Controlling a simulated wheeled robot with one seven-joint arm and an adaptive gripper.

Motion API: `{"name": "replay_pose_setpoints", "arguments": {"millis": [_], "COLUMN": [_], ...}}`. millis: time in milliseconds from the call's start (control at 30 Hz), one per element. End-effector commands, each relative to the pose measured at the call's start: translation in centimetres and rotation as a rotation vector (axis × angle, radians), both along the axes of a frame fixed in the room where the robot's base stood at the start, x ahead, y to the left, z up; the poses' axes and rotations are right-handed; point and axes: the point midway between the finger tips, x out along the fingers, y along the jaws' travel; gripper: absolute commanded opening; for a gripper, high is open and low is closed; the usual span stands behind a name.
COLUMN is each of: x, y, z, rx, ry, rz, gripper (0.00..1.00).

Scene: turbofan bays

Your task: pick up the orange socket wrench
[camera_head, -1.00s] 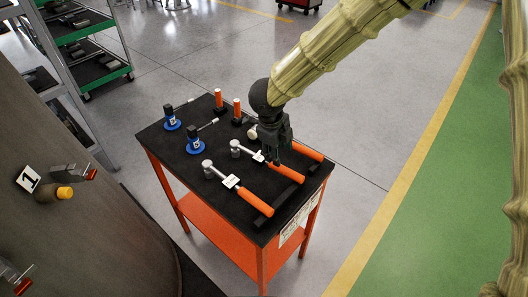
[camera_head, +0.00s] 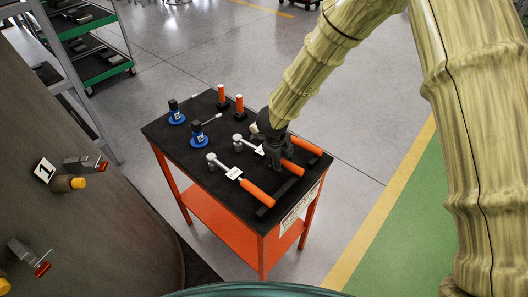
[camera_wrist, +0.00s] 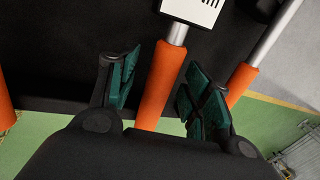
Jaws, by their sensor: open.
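The middle orange socket wrench (camera_head: 290,166) is partly hidden by my gripper (camera_head: 270,168) in the head view. In the wrist view its orange handle (camera_wrist: 157,85) runs between my two open fingers (camera_wrist: 155,100), with a gap on each side. A white tag sits on its shaft. The near wrench (camera_head: 255,193) lies to the left and nearer the camera. The far wrench (camera_head: 306,145) lies beyond; its handle shows at the right in the wrist view (camera_wrist: 241,83).
Two blue-based tools (camera_head: 198,134) and two upright orange-handled tools (camera_head: 222,96) stand on the cart's far left part. The cart's black top (camera_head: 215,182) is bare along its near left edge. A curved brown wall (camera_head: 90,225) with fittings stands at the left. A shelf rack (camera_head: 85,50) is behind.

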Motion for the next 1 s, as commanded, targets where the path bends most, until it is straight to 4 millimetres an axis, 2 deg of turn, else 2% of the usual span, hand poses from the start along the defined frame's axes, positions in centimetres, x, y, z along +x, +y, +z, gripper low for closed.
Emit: {"name": "replay_pose_setpoints", "arguments": {"millis": [300, 600, 1000], "x": [0.12, 0.12, 0.20], "y": [-0.03, -0.05, -0.06], "z": [-0.44, -0.43, 0.26], "rx": [0.001, 0.000, 0.002], "ry": [0.000, -0.001, -0.002], "rz": [0.000, 0.000, -0.001], "gripper": [0.49, 0.00, 0.00]}}
